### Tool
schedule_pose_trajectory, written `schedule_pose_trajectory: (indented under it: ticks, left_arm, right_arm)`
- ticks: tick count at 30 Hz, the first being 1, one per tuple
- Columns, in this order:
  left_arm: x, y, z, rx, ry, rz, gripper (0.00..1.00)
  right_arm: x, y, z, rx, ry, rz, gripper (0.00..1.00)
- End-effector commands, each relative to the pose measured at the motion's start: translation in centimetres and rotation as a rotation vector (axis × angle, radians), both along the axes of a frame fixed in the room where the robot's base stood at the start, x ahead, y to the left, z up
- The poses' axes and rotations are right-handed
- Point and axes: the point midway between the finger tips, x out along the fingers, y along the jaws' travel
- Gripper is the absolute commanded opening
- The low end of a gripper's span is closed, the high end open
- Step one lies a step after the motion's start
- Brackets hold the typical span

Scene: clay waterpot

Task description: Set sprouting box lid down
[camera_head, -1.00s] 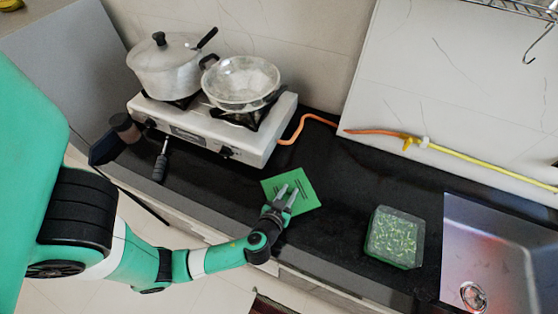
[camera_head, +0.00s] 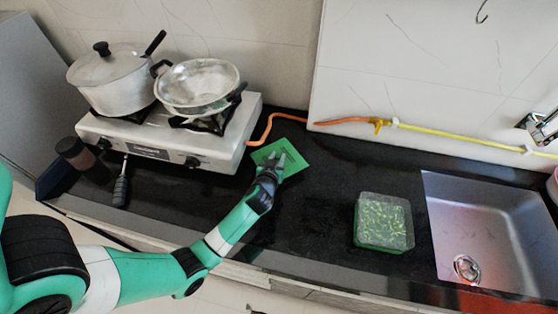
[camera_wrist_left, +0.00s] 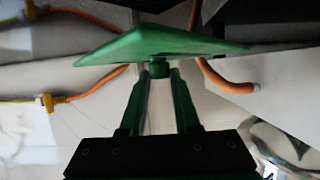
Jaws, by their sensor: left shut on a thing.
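The sprouting box lid is a flat green square (camera_head: 293,153) over the dark counter, right of the stove. My left gripper (camera_head: 269,160) is shut on it. In the left wrist view the lid (camera_wrist_left: 165,42) is tilted and spans the top of the picture. The left fingertips (camera_wrist_left: 160,75) grip a small green knob on its face. Whether the lid touches the counter cannot be told. The sprouting box (camera_head: 383,222), clear with green sprouts inside, stands on the counter to the right of the lid. My right gripper is not in view.
A white stove (camera_head: 170,135) holds a lidded pot (camera_head: 110,78) and a metal pan (camera_head: 197,88). An orange hose (camera_head: 266,128) runs from it along the wall. A sink (camera_head: 490,230) lies at the right. Dark counter between lid and box is clear.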

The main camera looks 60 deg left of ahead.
Motion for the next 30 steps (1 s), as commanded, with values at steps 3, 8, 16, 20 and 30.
schedule_pose_trajectory:
  ticks: [3,8,16,20,30]
  left_arm:
    - [1.1,1.4,-0.1,0.002,0.000,0.001,0.00]
    - [1.4,1.8,-0.1,0.000,0.001,0.000,0.00]
    - [1.4,1.7,-3.7,0.000,0.003,-0.001,0.00]
    - [1.4,1.7,-3.5,0.000,0.000,-0.001,0.00]
    - [1.4,1.7,-3.9,0.000,0.001,0.000,0.43]
  right_arm:
    - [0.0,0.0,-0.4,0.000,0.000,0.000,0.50]
    - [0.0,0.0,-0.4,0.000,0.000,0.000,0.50]
    - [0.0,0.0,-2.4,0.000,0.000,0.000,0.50]
    - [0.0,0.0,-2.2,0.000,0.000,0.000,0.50]
    - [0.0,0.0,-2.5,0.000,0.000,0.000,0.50]
